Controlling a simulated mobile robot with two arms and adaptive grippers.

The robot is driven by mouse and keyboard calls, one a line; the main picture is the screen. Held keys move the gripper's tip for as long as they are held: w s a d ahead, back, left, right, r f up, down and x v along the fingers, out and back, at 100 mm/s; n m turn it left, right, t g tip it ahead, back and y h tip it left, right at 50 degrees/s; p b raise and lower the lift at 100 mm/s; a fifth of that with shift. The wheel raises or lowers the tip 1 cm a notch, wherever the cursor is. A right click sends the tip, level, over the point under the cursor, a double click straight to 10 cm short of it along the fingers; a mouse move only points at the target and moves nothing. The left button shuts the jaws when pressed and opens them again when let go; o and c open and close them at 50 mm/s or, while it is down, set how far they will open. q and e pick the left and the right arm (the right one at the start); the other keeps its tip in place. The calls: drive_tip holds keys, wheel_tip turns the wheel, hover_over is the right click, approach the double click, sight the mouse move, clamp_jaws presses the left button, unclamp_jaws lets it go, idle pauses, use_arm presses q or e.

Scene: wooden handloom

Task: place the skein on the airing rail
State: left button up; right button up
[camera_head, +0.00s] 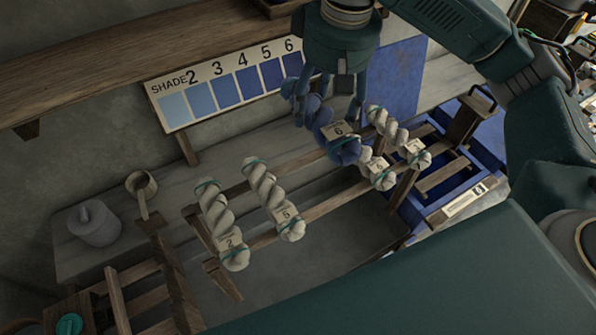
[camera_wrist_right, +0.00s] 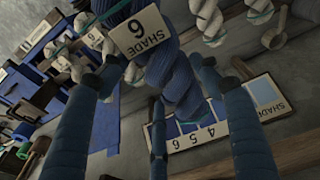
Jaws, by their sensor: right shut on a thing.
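The blue twisted skein (camera_head: 345,149) with a tag reading 6 is in my right gripper (camera_head: 325,108). It hangs at the airing rail, between white skeins; I cannot tell whether it touches the bars. The airing rail has two parallel wooden bars (camera_head: 335,202). In the right wrist view the blue skein (camera_wrist_right: 165,68) and its "SHADE 6" tag (camera_wrist_right: 137,32) sit between the blue padded fingers of the right gripper (camera_wrist_right: 160,95). The left gripper is not in view.
White skeins lie across the rail, two at the left (camera_head: 273,197) and two to the right (camera_head: 403,137) of the blue one. A shade card (camera_head: 226,86) stands behind. A blue tray (camera_head: 440,195) is at the right.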

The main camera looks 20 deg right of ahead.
drive_tip(key=shift+s+d+r, duration=0.25)
drive_tip(key=shift+d+r, duration=0.1)
drive_tip(key=shift+r, duration=0.15)
drive_tip(key=shift+s+d+r, duration=0.2)
drive_tip(key=shift+d+r, duration=0.1)
drive_tip(key=shift+r, duration=0.15)
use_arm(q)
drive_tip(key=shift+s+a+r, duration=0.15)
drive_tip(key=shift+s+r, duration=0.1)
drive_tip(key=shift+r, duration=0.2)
use_arm(e)
wheel_tip(320, 180, down, 20)
drive_tip(key=shift+w+a, duration=0.15)
drive_tip(key=o, duration=1.3)
drive_tip(key=shift+c, duration=0.2)
